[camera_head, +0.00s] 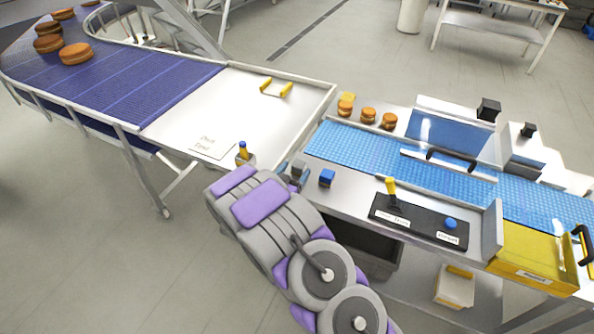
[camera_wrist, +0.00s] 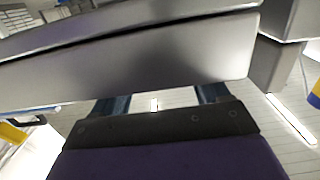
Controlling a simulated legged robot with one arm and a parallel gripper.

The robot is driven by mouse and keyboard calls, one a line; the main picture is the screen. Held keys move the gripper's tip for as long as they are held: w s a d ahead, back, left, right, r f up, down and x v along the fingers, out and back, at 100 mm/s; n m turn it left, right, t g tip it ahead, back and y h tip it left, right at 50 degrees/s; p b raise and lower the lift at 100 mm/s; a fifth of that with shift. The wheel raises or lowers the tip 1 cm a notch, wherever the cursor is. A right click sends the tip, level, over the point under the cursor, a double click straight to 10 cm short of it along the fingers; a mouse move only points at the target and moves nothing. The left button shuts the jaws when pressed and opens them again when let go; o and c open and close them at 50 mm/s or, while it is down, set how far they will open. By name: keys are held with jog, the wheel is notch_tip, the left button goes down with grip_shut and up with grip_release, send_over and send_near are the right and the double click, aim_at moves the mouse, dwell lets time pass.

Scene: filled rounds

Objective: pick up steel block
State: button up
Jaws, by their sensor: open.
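The steel block (camera_head: 298,168) is a small grey cube near the left end of the metal counter (camera_head: 350,192) in the head view. My gripper (camera_head: 296,179) is at the counter's left edge, close to the steel block and partly hidden by my arm. In the wrist view my gripper (camera_wrist: 160,98) shows two dark blue fingers spread apart, with floor visible between them. A large grey metal surface covers the fingertips there. I cannot tell whether the gripper touches the block.
A control panel (camera_head: 420,218) with a yellow lever and blue button is on the counter. Behind it runs a light blue belt (camera_head: 375,158), with several buns beyond. A yellow tray (camera_head: 540,252) is at the right end. A white table (camera_head: 215,105) adjoins the purple conveyor (camera_head: 130,85).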

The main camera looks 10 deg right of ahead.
aim_at(296, 170)
jog(key=x, duration=0.3)
jog(key=shift+d+b, duration=0.3)
jog(key=shift+a, duration=0.15)
jog(key=shift+a, duration=0.2)
jog(key=shift+c, duration=1.2)
jog(key=shift+d, duration=0.15)
jog(key=c, duration=1)
jog(key=shift+r, duration=0.1)
